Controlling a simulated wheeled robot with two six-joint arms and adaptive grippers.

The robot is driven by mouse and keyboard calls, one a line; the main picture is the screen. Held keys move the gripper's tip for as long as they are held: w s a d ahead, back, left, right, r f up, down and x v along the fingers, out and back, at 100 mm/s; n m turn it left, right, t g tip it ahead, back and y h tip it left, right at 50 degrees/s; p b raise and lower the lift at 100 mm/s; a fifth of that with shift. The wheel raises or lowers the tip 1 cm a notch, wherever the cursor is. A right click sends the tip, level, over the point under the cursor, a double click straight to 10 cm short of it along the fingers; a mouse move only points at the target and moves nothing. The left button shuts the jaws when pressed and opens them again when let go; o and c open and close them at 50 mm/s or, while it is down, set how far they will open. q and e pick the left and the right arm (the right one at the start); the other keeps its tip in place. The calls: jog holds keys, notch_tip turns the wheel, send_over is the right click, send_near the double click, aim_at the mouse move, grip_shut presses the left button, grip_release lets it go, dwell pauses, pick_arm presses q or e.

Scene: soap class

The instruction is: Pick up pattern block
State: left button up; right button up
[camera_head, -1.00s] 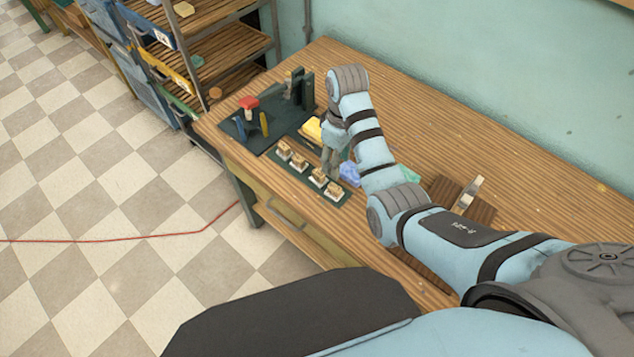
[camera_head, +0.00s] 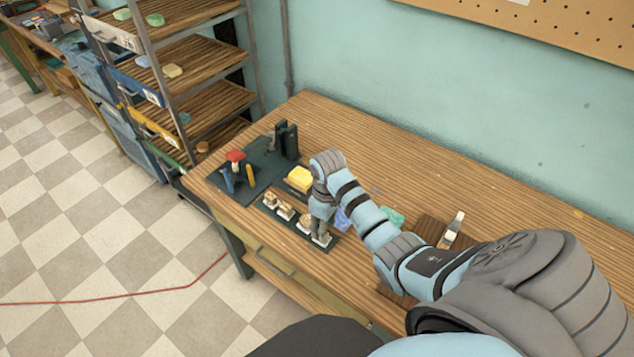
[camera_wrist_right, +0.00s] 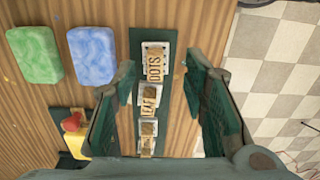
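Several small pattern blocks with wooden label tops stand in a row on a dark green strip (camera_head: 291,226). In the right wrist view, the block marked DOTS (camera_wrist_right: 155,65) is farthest up, then one marked LEAF (camera_wrist_right: 148,104), then another (camera_wrist_right: 147,146) near the palm. My right gripper (camera_wrist_right: 166,76) is open, its fingers on either side of the row with the DOTS block between their tips; contact cannot be told. In the head view, my right gripper (camera_head: 320,232) hangs over the near-right end of the row and partly hides the blocks there. My left gripper is out of view.
Blue soap (camera_wrist_right: 92,56) and green soap (camera_wrist_right: 34,55) lie left of the row in the wrist view. A yellow soap (camera_head: 299,178) and a dark stand with tools (camera_head: 262,178) are behind it. A shelf (camera_head: 190,80) stands left.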

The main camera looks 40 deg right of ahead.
jog(key=f, duration=0.2)
jog(key=shift+w+d+f+b, duration=0.15)
jog(key=shift+w+f+b, duration=0.15)
jog(key=shift+b, duration=0.1)
jog(key=f+b, duration=0.3)
jog(key=b, duration=0.1)
jog(key=shift+w+f, duration=0.2)
jog(key=shift+f, duration=0.1)
jog(key=shift+r, duration=0.35)
grip_shut()
